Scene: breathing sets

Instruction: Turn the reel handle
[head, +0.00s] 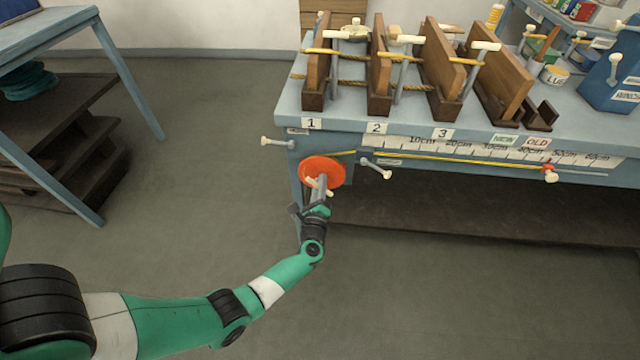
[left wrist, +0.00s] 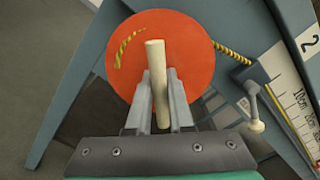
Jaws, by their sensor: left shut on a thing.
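The orange reel (head: 322,170) is mounted on the front of the blue bench, near its left leg. In the left wrist view the reel (left wrist: 160,55) fills the upper middle, with a yellow-black rope wound on it and leading off to the right. Its pale handle (left wrist: 157,70) sticks out toward the camera. My left gripper (head: 318,184) is at the reel, and in the left wrist view its two fingers (left wrist: 160,92) are shut on the handle, one on each side. The right gripper is in neither view.
The blue bench (head: 290,125) carries numbered wooden boards (head: 380,70) with pegs and ropes. A pale-ended lever (head: 376,169) sits just right of the reel and a peg (head: 277,142) to its left. A yellow rope runs along a ruler (head: 470,150) to a red marker (head: 549,170). Floor before the bench is clear.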

